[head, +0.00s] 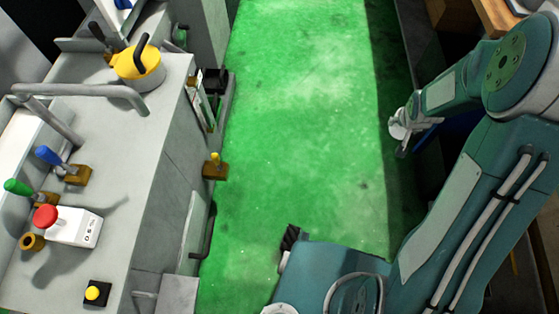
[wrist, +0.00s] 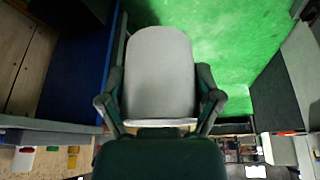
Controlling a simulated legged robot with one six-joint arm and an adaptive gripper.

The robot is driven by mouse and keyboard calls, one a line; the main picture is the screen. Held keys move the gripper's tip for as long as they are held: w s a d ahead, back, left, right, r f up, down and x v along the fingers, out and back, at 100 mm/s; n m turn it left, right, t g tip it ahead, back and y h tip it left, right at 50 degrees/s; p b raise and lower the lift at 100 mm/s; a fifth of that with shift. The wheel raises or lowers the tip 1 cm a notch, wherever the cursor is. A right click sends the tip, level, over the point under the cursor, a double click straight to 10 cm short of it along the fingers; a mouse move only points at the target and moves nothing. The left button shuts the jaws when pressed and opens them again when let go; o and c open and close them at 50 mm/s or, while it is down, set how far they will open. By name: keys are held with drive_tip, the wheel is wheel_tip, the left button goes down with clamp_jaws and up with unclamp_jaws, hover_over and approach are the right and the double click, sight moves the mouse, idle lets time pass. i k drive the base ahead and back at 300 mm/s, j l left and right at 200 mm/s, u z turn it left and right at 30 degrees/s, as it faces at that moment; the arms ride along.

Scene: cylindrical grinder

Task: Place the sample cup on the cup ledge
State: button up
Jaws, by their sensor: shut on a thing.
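The sample cup (wrist: 160,70) is a light grey, rounded cup filling the middle of the wrist view. My gripper (wrist: 161,105) is shut on it, with one dark finger on each side. In the head view the cup shows as a small pale shape (head: 397,130) at the end of my arm, on the right, over the floor's dark edge. My gripper (head: 405,138) is small there, and part of the cup is hidden. I cannot tell which surface is the cup ledge.
A grey machine (head: 150,170) stands on the left with a yellow pot-like part (head: 138,66), coloured levers and a red button (head: 46,217). A brown bracket (head: 215,170) juts from its side. Green floor (head: 300,130) lies open between. A blue panel (wrist: 78,70) is close left of the cup.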

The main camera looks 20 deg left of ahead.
sight(177, 296)
drive_tip(key=u, duration=1.35)
drive_tip(key=k+j+u, duration=0.25)
drive_tip(key=k+j, duration=0.15)
drive_tip(key=k+j+u, duration=0.2)
drive_tip(key=k+j, duration=0.2)
drive_tip(key=j, duration=0.2)
drive_tip(key=k+j, duration=0.1)
drive_tip(key=j, duration=0.2)
drive_tip(key=i, duration=0.45)
